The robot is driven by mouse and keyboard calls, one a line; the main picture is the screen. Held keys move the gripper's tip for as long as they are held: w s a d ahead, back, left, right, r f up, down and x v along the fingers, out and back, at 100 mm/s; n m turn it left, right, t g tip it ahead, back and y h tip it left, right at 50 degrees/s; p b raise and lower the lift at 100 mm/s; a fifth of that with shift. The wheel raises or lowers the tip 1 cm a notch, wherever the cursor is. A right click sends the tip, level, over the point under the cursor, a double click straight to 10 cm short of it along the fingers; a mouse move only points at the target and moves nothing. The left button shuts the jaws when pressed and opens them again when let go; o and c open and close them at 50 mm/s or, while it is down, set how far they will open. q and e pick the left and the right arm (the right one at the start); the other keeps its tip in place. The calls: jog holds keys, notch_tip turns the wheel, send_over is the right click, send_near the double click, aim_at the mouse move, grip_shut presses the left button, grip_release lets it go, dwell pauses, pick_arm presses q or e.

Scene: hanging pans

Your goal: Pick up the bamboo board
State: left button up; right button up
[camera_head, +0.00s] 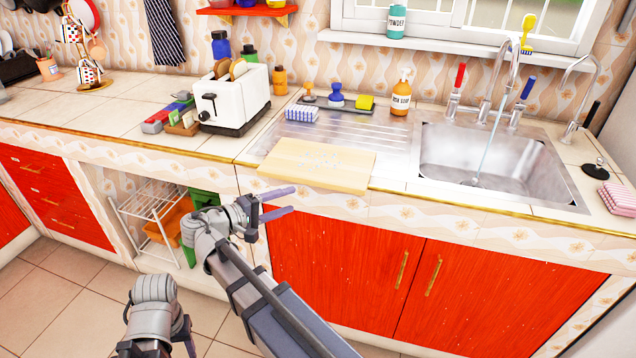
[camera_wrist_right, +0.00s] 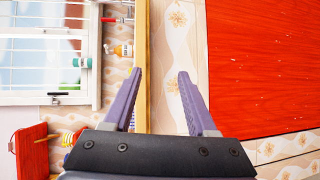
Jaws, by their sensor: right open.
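The bamboo board (camera_head: 316,163) is a pale, flat rectangle lying on the steel drainboard left of the sink, its front edge jutting past the counter edge. My right gripper (camera_head: 291,201) is open and empty, fingers pointing right, just below the board's front edge in the head view. In the right wrist view, the open fingers (camera_wrist_right: 160,74) point at the counter front, and the board (camera_wrist_right: 143,30) shows as a thin tan strip beside the left finger. I cannot tell if they touch. My left gripper (camera_head: 182,340) is low at the bottom left, partly cut off.
The sink (camera_head: 490,160) with running water lies right of the board. A soap bottle (camera_head: 401,94), a blue-striped sponge (camera_head: 302,113) and a toaster (camera_head: 232,100) stand behind or left. Red cabinet doors (camera_head: 345,260) are below the counter.

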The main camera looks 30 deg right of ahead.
aim_at(307, 182)
jog(key=shift+w+d+r+m+h+b, duration=0.15)
jog(key=shift+w+d+r+h, duration=0.2)
jog(key=shift+d, duration=1.15)
jog(key=shift+w+d+r+m+h+b, duration=0.1)
jog(key=shift+w+d+r+h, duration=0.15)
jog(key=shift+d, duration=1.2)
jog(key=shift+w+d+r+m+h+b, duration=0.15)
jog(key=shift+w+d+r+h, duration=0.2)
jog(key=shift+d, duration=1.15)
jog(key=shift+f, duration=0.1)
jog(key=shift+c, duration=0.3)
grip_shut()
